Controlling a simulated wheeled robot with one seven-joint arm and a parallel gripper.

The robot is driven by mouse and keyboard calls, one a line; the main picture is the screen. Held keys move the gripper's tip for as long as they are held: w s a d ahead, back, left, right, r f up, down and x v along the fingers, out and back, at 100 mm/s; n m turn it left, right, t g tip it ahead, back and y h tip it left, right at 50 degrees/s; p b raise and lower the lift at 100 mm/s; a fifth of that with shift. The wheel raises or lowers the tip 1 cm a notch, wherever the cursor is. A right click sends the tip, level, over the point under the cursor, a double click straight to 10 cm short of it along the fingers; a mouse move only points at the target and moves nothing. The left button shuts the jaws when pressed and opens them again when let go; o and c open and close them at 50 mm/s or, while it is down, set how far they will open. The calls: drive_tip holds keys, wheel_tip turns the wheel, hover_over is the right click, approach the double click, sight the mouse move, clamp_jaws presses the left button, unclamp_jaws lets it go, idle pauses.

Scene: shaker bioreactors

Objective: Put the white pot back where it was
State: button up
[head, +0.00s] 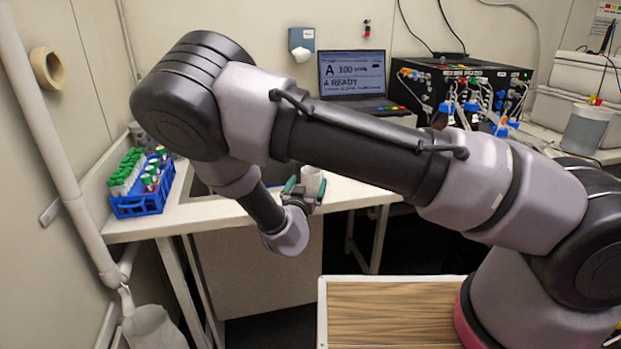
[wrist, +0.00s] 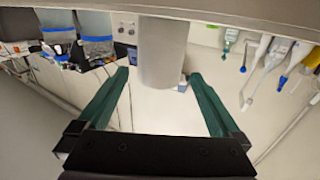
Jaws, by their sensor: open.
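The white pot (head: 312,179) shows in the head view at the front part of the white bench, right of the sink. Its lower part is partly hidden by my gripper (head: 305,188). My gripper's green fingers (wrist: 160,78) are open and spread, one on each side of the pot, with a visible gap on both sides. I cannot tell whether the pot rests on the bench.
A blue rack (head: 140,203) of green- and red-capped tubes stands at the bench's left end. A laptop (head: 353,80) and a black device (head: 460,85) with tubing stand behind. A wood-topped surface (head: 390,312) is in front. Several pipettes (wrist: 270,62) show at the wrist view's right.

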drive_tip(key=s+a, duration=0.1)
drive_tip(key=s, duration=0.6)
drive_tip(key=w+m+g, duration=0.1)
drive_tip(key=w+d+r+g, duration=0.1)
drive_tip(key=w+m+g, duration=0.1)
drive_tip(key=w, duration=0.1)
drive_tip(key=shift+d+r+m+g, duration=0.2)
drive_tip(key=shift+d+m+g, duration=0.1)
drive_tip(key=shift+g, duration=0.1)
wheel_tip(320, 180, up, 14)
drive_tip(key=m+g+y, duration=0.2)
drive_tip(key=g+y, duration=0.3)
hover_over(309, 185)
drive_tip(key=s+d, duration=0.1)
drive_tip(key=d, duration=0.4)
drive_tip(key=s+d+r+n+g+y, duration=0.1)
drive_tip(key=s+d+r, duration=0.2)
drive_tip(key=d+r, duration=0.3)
drive_tip(key=s+d+r+y, duration=0.2)
drive_tip(key=s+d+r, duration=0.15)
drive_tip(key=r, duration=0.45)
drive_tip(key=s+d+r+h, duration=0.1)
drive_tip(key=s+d+r, duration=0.2)
drive_tip(key=s+d, duration=0.3)
drive_tip(key=s+d+r+n+h, duration=0.1)
drive_tip(key=s+d+r, duration=0.2)
drive_tip(key=s+d, duration=0.4)
drive_tip(key=s, duration=0.3)
drive_tip(key=shift+s+r+n+g+h, duration=0.3)
drive_tip(key=shift+s, duration=0.05)
